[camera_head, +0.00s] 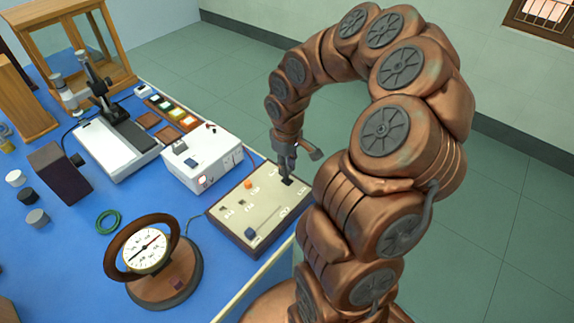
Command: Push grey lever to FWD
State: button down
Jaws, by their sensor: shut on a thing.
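A beige control panel (228,214) with a dark wooden frame lies at the right edge of the blue bench. My gripper (287,175) points down over its far right corner. The fingers are shut at a small dark fitting (288,182) on the panel, which I take to be the grey lever's mount. The fingers hide most of the lever, and its position cannot be told. The panel's printed labels are too small to read, so I cannot tell which one is FWD.
An orange knob (249,185) and a blue-grey knob (250,232) sit on the same panel. A white box (203,158) stands behind it. A round dial meter (148,250) stands to the left. Green floor lies beyond the bench.

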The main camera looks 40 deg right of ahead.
aim_at(277, 175)
jog(key=shift+w, duration=0.15)
jog(key=shift+w+a+f+g+h, duration=0.15)
jog(key=shift+w+g, duration=0.25)
jog(key=shift+g, duration=0.25)
jog(key=shift+w+a+r+g+h, duration=0.15)
jog(key=shift+w+g, duration=0.2)
jog(key=shift+g, duration=0.3)
jog(key=shift+w+a+f+g+h, duration=0.15)
jog(key=shift+w+f+g, duration=0.2)
jog(key=shift+g, duration=0.3)
jog(key=shift+w+f+g+h, duration=0.15)
jog(key=shift+w+g, duration=0.25)
jog(key=shift+g, duration=0.25)
jog(key=c, duration=1)
grip_release()
jog(key=shift+w+r, duration=0.1)
